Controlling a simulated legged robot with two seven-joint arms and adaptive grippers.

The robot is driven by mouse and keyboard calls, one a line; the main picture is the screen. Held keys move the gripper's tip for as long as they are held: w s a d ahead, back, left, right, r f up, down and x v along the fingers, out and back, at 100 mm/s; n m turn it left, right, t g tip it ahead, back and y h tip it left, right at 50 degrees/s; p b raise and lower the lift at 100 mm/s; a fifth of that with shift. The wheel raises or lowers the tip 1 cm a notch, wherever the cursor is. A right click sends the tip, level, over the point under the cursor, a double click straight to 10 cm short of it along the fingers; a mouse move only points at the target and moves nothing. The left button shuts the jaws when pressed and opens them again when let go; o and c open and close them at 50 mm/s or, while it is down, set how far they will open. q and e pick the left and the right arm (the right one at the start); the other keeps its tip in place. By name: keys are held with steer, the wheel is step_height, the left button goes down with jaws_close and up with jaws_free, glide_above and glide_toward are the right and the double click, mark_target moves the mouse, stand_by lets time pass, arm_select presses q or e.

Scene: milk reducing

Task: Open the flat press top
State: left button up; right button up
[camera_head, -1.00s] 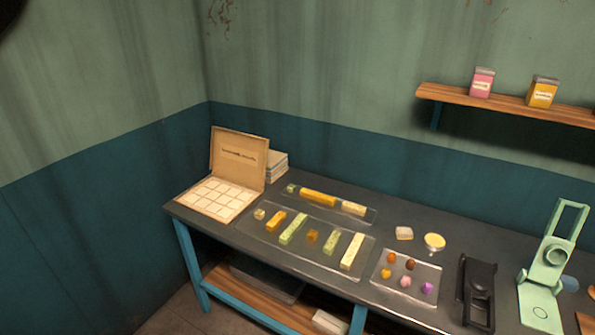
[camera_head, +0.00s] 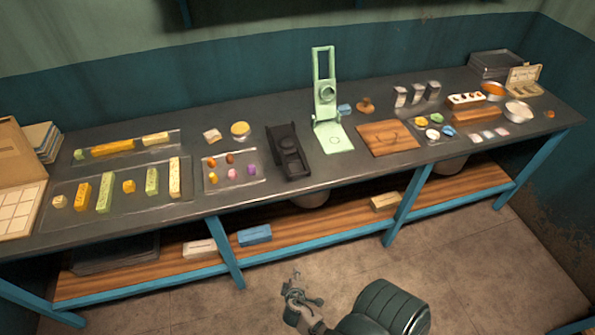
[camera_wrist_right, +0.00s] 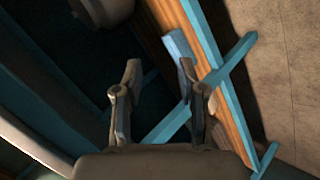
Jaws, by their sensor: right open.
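A black flat press (camera_head: 288,153) lies low on the dark table, left of centre, its top appearing folded down. Beside it on the right stands a pale green press (camera_head: 326,100) with its frame-like top upright and its flat base on the table. I cannot tell for certain which one the task names. My right gripper (camera_head: 304,286) is below and in front of the table, above the floor, well away from both presses. In the right wrist view the right gripper (camera_wrist_right: 160,80) is open, with nothing between its fingers. My left gripper is not in view.
Left of the presses are trays of coloured pieces (camera_head: 237,184). Right is a wooden board (camera_head: 388,138). A lower wooden shelf (camera_head: 340,214) holds boxes. The floor in front is clear.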

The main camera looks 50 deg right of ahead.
steer(key=w+d+r+n+t+h, duration=0.1)
steer(key=w+d+r+t+h, duration=0.15)
steer(key=r, duration=0.45)
steer(key=w+d+r+t+h, duration=0.1)
steer(key=w+d+r+h, duration=0.15)
steer(key=r, duration=0.45)
steer(key=t+h, duration=0.2)
steer(key=h, duration=0.2)
glide_toward(300, 174)
steer(key=shift+n, duration=0.3)
steer(key=p+x, duration=0.1)
steer(key=x, duration=0.2)
steer(key=p+x, duration=0.1)
steer(key=x, duration=0.3)
steer(key=p+x, duration=0.1)
steer(key=x, duration=0.2)
steer(key=shift+w+d+f, duration=0.2)
steer(key=shift+d+f, duration=0.1)
steer(key=shift+f, duration=0.05)
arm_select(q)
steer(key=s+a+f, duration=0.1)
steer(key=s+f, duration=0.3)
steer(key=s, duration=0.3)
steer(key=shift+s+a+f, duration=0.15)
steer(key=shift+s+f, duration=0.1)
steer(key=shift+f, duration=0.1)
arm_select(e)
jaws_close()
